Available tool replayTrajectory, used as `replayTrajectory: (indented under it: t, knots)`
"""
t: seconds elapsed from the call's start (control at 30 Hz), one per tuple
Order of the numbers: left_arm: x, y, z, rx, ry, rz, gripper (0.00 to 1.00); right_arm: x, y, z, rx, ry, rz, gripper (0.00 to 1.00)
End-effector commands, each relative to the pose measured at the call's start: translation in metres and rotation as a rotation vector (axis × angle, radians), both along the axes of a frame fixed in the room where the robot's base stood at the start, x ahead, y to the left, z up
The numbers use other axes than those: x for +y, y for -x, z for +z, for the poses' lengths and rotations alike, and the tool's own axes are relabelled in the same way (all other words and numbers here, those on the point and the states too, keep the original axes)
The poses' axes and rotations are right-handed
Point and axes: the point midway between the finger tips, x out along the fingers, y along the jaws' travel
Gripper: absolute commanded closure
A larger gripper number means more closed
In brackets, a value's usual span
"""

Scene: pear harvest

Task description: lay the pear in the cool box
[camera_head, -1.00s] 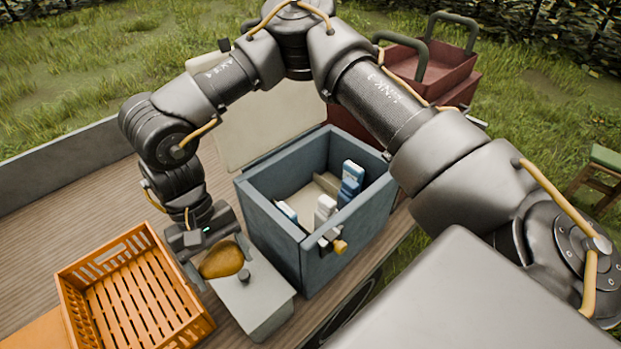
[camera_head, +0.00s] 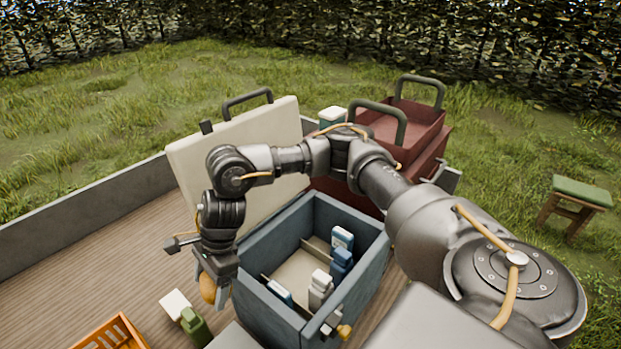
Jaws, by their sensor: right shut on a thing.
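The pear (camera_head: 207,288) is brownish yellow and is held in my right gripper (camera_head: 213,284), which points down. The gripper and pear are just left of the cool box (camera_head: 266,318), outside its left wall. The cool box is a blue-grey open bin with its pale lid (camera_head: 237,142) raised behind it. Inside it, several white and blue bottles or packs (camera_head: 341,262) stand on the right and front, and a pale floor (camera_head: 296,275) shows at the middle and back left. The gripper's far finger is partly hidden. My left gripper is not in view.
An orange slotted crate (camera_head: 118,330) is at the bottom left, cut off by the frame. A green bottle-like thing (camera_head: 194,325) and a white block (camera_head: 175,304) stand beside the box. A red toolbox (camera_head: 416,127) stands behind it. A green-topped stool (camera_head: 580,194) is at right.

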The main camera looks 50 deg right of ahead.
Motion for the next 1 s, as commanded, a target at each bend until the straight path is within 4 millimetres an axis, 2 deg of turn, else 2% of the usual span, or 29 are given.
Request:
replayTrajectory:
  t: [0.03,0.13,0.33,0.47,0.6,0.8,1.0]
  knots:
    - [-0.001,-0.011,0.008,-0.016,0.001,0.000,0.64,-0.022,-0.007,0.000,0.008,0.000,-0.168,0.53]
    - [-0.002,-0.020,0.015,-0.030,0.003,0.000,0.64,-0.066,-0.022,-0.005,0.016,0.008,-0.507,0.53]
    - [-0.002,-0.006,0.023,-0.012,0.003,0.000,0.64,-0.160,-0.035,-0.013,0.022,0.015,-1.102,0.53]
    - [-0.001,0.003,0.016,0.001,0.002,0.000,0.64,-0.212,-0.034,-0.024,0.015,0.015,-1.396,0.53]
    - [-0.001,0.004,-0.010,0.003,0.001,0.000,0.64,-0.257,-0.029,-0.054,0.005,0.012,-1.634,0.53]
    - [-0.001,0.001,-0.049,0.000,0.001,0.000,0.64,-0.283,-0.025,-0.095,-0.004,0.006,-1.770,0.53]
    - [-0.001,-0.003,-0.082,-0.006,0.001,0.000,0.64,-0.292,-0.024,-0.130,-0.006,0.004,-1.819,0.53]
